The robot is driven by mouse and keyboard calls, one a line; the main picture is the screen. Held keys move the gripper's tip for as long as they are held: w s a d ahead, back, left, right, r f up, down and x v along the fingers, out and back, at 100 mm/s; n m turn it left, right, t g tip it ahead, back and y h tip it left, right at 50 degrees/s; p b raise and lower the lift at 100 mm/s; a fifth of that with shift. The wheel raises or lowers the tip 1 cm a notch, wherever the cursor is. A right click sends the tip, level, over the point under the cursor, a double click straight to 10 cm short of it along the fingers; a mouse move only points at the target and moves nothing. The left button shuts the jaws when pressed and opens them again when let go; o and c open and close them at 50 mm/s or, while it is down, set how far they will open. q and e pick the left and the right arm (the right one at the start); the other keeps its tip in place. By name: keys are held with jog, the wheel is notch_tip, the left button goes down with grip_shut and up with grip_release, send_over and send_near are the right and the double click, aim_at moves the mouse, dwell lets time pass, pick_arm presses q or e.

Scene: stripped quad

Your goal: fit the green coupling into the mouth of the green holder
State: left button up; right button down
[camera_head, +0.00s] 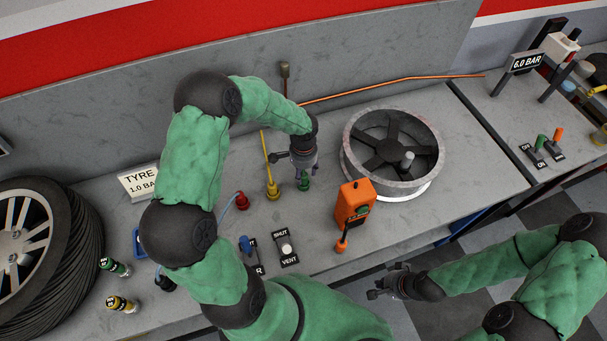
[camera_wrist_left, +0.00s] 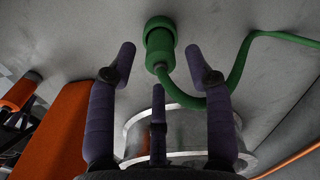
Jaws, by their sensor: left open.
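A green piece (camera_head: 304,184) stands on the bench below my left gripper (camera_head: 303,168) in the head view. In the left wrist view it is a stepped green cylinder (camera_wrist_left: 160,32) with a green hose (camera_wrist_left: 238,70) curving from its near end to the right. The green coupling and green holder look in line here; I cannot tell where one ends or how deep any fit is. My left gripper (camera_wrist_left: 159,60) is open, its fingers on either side of the hose end with visible gaps. My right gripper (camera_head: 388,284) is off the bench's front edge; its jaw state is unclear.
A yellow fitting (camera_head: 273,191) and a red fitting (camera_head: 242,201) stand left of the green piece. An orange device (camera_head: 355,202) and a wheel rim (camera_head: 351,160) stand to the right. A SHUT/VENT switch (camera_head: 286,250) is nearer the front. A tyre (camera_head: 75,225) is at the left.

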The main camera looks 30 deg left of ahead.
aim_at(303, 175)
pick_arm(q)
notch_tip(303, 175, up, 9)
jog(key=p, duration=0.1)
dwell(0.7)
